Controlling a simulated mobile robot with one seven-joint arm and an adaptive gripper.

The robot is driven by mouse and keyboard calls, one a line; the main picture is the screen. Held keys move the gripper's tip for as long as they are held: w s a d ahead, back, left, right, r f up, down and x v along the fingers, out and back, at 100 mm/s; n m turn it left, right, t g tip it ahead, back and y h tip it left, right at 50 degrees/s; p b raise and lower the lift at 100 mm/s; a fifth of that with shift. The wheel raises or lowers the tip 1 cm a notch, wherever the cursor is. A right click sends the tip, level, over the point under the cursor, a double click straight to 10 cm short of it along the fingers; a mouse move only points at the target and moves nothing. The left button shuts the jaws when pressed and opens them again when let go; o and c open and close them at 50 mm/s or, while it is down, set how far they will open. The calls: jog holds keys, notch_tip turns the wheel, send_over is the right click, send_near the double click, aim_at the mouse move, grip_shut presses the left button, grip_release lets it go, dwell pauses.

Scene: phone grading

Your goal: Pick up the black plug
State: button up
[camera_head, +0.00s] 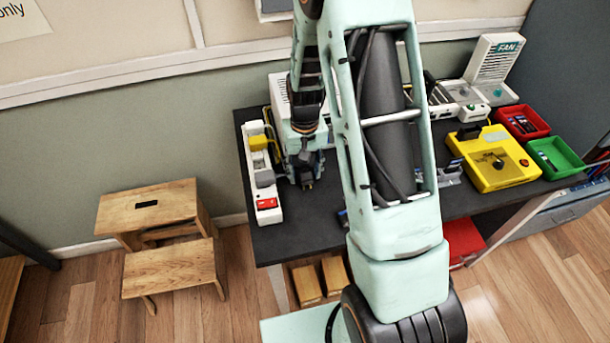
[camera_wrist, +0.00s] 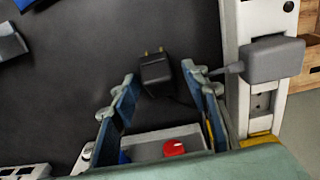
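The black plug (camera_wrist: 157,72) lies on the dark tabletop in the wrist view, its two brass prongs pointing to the top of the picture. My gripper (camera_wrist: 159,78) is open, with its blue fingers apart on the left and right of the plug in the picture. Clear gaps show on both sides, and no finger visibly touches it. I cannot tell how far the fingertips are above the table. In the head view my gripper (camera_head: 305,166) is over the left part of the table, with the small dark plug (camera_head: 307,182) just below it.
A white power strip (camera_head: 264,178) runs along the table's left edge, close to my gripper; a grey plug (camera_wrist: 272,60) sits in it. A grey box with a red knob (camera_wrist: 173,148) is near the fingers. A yellow device (camera_head: 492,172) and red (camera_head: 522,120) and green (camera_head: 553,157) bins stand right.

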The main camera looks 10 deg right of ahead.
grip_shut()
jog(key=shift+r, duration=0.15)
